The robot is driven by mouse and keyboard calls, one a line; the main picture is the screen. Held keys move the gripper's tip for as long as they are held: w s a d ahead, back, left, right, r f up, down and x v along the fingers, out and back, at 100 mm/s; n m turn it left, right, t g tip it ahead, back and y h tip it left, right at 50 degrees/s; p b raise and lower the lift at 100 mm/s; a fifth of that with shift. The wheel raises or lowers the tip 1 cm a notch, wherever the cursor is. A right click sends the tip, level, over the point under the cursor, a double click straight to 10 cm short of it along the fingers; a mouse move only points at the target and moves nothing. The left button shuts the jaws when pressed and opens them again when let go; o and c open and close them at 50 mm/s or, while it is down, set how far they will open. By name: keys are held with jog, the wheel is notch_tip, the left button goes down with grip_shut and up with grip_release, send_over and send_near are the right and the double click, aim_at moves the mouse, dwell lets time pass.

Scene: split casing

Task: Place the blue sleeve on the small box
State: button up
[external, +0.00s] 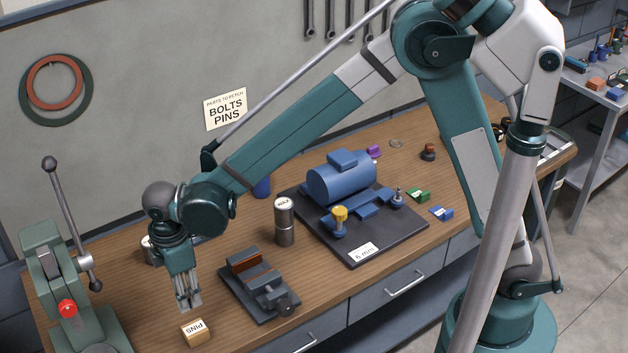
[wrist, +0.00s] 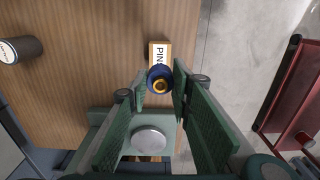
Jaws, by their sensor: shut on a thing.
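The small tan box with a PINS label (external: 195,333) sits near the front edge of the bench, below my gripper (external: 188,304). In the wrist view the box (wrist: 160,50) shows partly behind a blue sleeve (wrist: 153,73) with a yellow-gold inner ring. My gripper (wrist: 161,82) is shut on this sleeve, which lies between the fingertips and covers the near part of the box. The fingertips are above the box in the external view, with a small gap showing. The sleeve cannot be made out in the external view.
A green lever press (external: 60,285) stands left of my gripper. A grey vise (external: 258,285) lies close on the right, with a labelled can (external: 284,225) behind it. A dark board (external: 375,247) holds a blue motor casing (external: 340,180). The bench's front edge is near the box.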

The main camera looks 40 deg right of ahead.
jog(key=shift+f, duration=0.15)
send_over(194, 328)
jog(key=shift+s+f, duration=0.1)
jog(key=shift+f, duration=2.9)
jog(key=shift+f, duration=1.85)
jog(key=shift+f, duration=0.15)
jog(key=o, duration=1)
jog(key=shift+r, duration=0.2)
jog(key=shift+r, duration=5.95)
